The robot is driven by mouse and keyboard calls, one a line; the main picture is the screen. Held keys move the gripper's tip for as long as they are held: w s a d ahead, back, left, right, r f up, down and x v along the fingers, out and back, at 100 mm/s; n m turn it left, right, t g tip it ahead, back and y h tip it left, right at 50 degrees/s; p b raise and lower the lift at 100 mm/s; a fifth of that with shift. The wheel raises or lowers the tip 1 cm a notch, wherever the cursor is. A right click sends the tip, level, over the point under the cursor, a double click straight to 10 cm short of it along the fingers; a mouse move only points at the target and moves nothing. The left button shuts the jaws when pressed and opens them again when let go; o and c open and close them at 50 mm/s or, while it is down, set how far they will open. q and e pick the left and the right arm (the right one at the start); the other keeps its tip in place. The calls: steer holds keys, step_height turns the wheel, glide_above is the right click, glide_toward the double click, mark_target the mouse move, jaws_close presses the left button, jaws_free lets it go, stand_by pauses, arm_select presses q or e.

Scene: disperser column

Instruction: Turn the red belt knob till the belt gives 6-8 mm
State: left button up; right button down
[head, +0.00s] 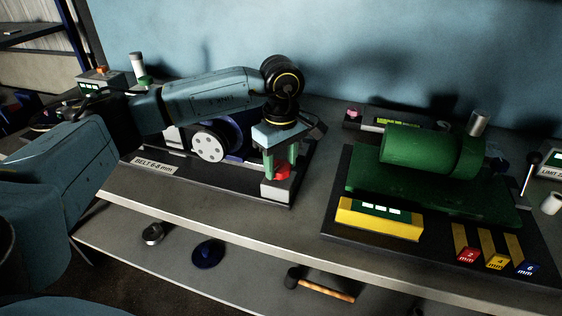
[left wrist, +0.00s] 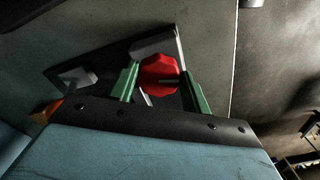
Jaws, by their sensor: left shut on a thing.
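The red belt knob (head: 282,173) sits on a grey block (head: 277,189) at the right front corner of the belt unit's dark base. My left gripper (head: 281,172) comes down over it from above, with its green fingers on either side of the knob. In the left wrist view the red knob (left wrist: 159,75) lies between the green fingers (left wrist: 160,84), which are shut on it. The label "BELT 6-8 mm" (head: 155,166) is on the base's front left. The belt is mostly hidden behind my left arm. My right gripper is not in view.
A green motor (head: 430,152) stands on a plate to the right, with a yellow display box (head: 379,219) and coloured mm gauges (head: 497,262) in front. A hammer (head: 320,286) and a dark blue disc (head: 208,252) lie on the lower shelf. The bench strip between the units is clear.

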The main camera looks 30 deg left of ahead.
mark_target(281, 167)
arm_select(q)
steer(key=shift+r, duration=0.1)
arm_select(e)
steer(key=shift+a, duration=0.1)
arm_select(q)
steer(key=o, duration=1)
steer(key=shift+c, duration=0.2)
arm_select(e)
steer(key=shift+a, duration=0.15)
arm_select(q)
step_height(281, 167, up, 13)
steer(key=shift+r+p, duration=0.15)
steer(key=shift+p, duration=0.25)
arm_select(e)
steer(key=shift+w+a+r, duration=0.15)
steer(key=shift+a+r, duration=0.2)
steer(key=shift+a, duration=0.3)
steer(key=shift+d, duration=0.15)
